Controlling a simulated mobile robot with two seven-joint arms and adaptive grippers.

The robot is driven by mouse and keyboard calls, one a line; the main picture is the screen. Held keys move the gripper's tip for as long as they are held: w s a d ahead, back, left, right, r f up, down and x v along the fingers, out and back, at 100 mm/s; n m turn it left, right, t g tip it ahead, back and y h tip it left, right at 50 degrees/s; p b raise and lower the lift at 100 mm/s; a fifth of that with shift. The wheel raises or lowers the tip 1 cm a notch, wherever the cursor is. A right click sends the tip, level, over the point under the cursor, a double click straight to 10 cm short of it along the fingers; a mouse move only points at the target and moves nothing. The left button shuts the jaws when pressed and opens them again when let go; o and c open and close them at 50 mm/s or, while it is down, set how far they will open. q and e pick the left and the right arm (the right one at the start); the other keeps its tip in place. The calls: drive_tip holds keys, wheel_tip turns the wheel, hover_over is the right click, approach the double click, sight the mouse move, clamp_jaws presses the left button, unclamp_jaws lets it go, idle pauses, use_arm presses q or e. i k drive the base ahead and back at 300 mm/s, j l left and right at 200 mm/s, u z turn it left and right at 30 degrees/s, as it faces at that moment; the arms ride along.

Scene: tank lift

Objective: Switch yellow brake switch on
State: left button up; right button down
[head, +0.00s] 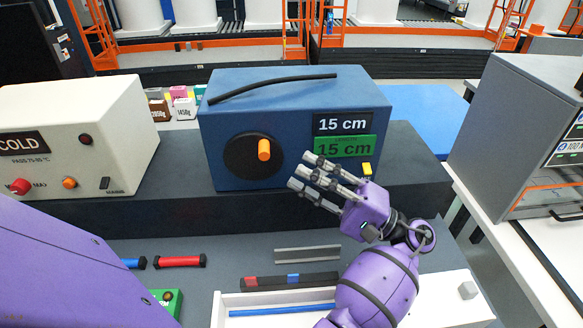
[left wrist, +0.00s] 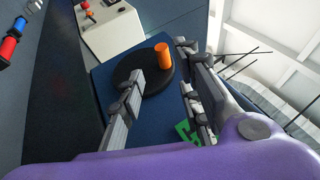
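The yellow brake switch (head: 367,168) is a small yellow block low on the right of the blue box's front (head: 225,120). It shows just above my left gripper's purple palm in the head view, and I cannot make it out in the left wrist view. My left gripper (head: 302,171) is open and empty in front of the box, its grey fingers pointing left. In the left wrist view its fingers (left wrist: 160,98) are spread apart, with the orange knob (left wrist: 163,56) beyond them. My right gripper is not in view.
The orange knob on its black dial (head: 240,168) is left of my fingers. Displays reading 15 cm (head: 342,124) sit above the switch. A cream box marked COLD (head: 75,130) stands left, a grey cabinet (head: 500,130) right. A white tray (head: 232,300) lies in front.

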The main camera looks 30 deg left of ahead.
sight(366, 166)
drive_tip(key=k+l, duration=0.25)
drive_tip(key=k, duration=0.2)
drive_tip(key=k+l, duration=0.3)
drive_tip(key=k, duration=0.2)
drive_tip(key=k+l, duration=0.25)
drive_tip(key=k, duration=0.2)
